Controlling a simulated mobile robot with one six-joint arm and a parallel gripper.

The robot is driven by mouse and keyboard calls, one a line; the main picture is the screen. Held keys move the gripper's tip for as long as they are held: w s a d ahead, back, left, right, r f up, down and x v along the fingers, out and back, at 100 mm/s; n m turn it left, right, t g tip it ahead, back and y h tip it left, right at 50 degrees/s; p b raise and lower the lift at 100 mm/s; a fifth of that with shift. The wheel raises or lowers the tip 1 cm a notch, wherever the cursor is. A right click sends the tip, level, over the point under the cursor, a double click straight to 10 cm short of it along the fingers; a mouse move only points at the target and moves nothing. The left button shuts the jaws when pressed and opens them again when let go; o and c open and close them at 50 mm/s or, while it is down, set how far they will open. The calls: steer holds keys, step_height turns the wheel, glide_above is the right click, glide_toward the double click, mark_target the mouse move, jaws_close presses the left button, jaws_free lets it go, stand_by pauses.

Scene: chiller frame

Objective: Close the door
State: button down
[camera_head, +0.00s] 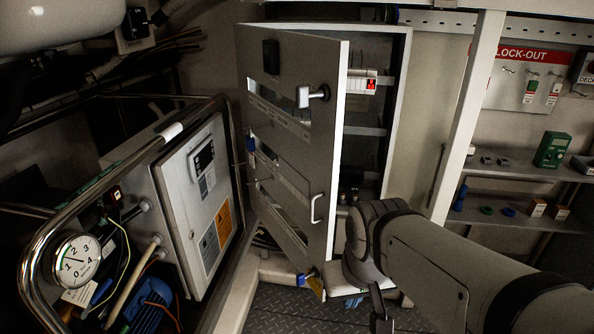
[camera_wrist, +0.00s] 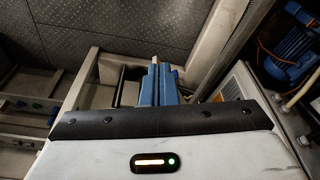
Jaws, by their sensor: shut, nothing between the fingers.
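The grey cabinet door (camera_head: 290,130) stands open in the head view, hinged at its left side and swung out from the cabinet (camera_head: 402,70). Its white pull handle (camera_head: 317,208) is low near the free edge, and a key-like latch (camera_head: 312,95) sits higher up. My gripper (camera_head: 304,278) is low by the door's bottom free corner, its blue fingertips just showing there. Whether it touches the door cannot be told. In the wrist view the blue fingers (camera_wrist: 157,84) are shut together with nothing between them.
A control box (camera_head: 200,190) and a curved metal rail (camera_head: 80,205) with a gauge (camera_head: 76,261) stand left of the door. A pale post (camera_head: 468,120) and shelves (camera_head: 520,170) are at the right. Diamond-plate floor (camera_wrist: 110,30) lies below.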

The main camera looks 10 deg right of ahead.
steer(key=w+a+r+n+t+h+b, duration=0.1)
steer(key=w+r+b, duration=0.1)
steer(key=w, duration=0.3)
steer(key=w+a+r+n+t+h+b, duration=0.1)
steer(key=w+r, duration=0.2)
steer(key=w, duration=0.3)
steer(key=n+t+h+b, duration=0.1)
steer(key=t+h+b, duration=0.1)
glide_toward(318, 195)
steer(key=s+a+r, duration=0.2)
steer(key=s+a, duration=0.1)
steer(key=s, duration=0.1)
steer(key=x, duration=0.3)
steer(key=d+x, duration=0.1)
steer(key=x, duration=0.3)
steer(key=d+r+p+x, duration=0.1)
steer(key=x, duration=0.3)
steer(key=shift+w+r, duration=0.1)
steer(key=shift+w, duration=0.1)
steer(key=shift+w+d, duration=0.2)
steer(key=shift+d, duration=0.3)
